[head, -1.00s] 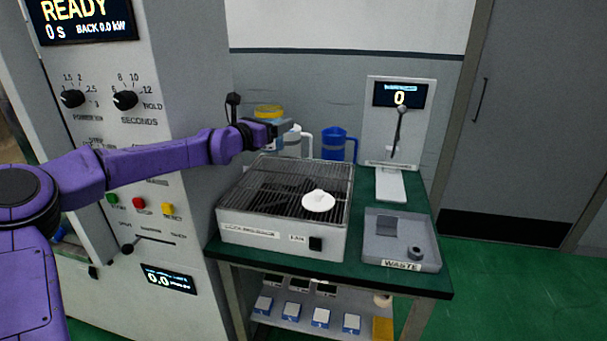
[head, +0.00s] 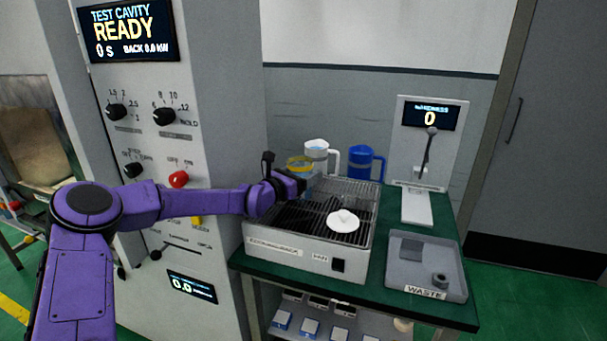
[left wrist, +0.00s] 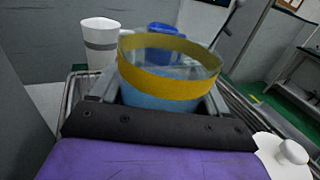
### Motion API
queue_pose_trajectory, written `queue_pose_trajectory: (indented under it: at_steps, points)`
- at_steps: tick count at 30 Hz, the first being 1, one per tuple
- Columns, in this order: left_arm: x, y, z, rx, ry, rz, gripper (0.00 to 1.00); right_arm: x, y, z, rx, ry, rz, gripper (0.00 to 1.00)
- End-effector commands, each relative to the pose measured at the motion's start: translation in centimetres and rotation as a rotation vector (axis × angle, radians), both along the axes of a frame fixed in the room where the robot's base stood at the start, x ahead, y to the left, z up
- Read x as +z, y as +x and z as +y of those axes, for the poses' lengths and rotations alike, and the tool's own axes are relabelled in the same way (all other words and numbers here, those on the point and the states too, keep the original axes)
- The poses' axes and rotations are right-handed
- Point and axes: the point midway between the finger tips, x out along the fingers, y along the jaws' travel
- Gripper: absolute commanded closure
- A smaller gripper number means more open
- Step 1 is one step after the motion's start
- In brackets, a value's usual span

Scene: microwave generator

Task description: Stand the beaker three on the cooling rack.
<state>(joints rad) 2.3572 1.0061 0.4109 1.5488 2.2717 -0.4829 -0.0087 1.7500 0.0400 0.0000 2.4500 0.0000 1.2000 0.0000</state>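A clear beaker with a yellow band and bluish contents (head: 300,163) is in my left gripper (head: 293,184), at the back left of the cooling rack (head: 290,259). In the left wrist view the beaker (left wrist: 168,80) sits upright between the two fingers, which close on its sides. Its base is hidden behind the gripper, so I cannot tell whether it touches the bars. No number on it can be read. A white round lid with a knob (head: 343,221) lies on the rack's front right; it also shows in the left wrist view (left wrist: 284,155). My right gripper is out of view.
A white jug (head: 317,152) and a blue jug (head: 361,163) stand behind the rack. A display stand (head: 426,150) and a grey waste tray (head: 426,268) are to the right on the green bench. The control cabinet (head: 222,100) rises at left. Rack bars between beaker and lid are bare.

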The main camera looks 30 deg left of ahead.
Motion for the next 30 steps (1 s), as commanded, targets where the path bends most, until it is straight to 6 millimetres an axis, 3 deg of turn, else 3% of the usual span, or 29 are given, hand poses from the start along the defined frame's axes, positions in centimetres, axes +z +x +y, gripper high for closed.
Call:
queue_pose_trajectory:
  at_steps: [1,2,3,11,14,21,27,30]
  points:
    - [-0.1,0.0,0.0,0.000,0.000,0.000,0.12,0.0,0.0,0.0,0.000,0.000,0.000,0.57]
    - [0.0,0.0,0.0,0.000,0.000,0.001,0.02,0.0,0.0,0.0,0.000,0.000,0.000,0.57]
    - [0.0,0.0,0.0,0.000,0.000,0.001,0.00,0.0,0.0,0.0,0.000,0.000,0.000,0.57]
    - [0.5,0.0,0.0,0.000,0.000,0.001,0.00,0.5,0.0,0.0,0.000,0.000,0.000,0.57]
    - [0.3,-1.2,0.4,0.003,-0.002,-0.002,0.00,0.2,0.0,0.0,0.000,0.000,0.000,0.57]
    - [0.6,-6.2,0.9,-0.001,-0.009,-0.006,0.00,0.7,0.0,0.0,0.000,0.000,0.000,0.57]
    - [0.8,-8.9,1.3,-0.001,-0.008,-0.005,0.00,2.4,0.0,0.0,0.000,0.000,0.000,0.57]
    - [1.5,-9.7,1.8,0.006,-0.001,0.003,0.00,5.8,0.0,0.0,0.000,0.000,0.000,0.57]
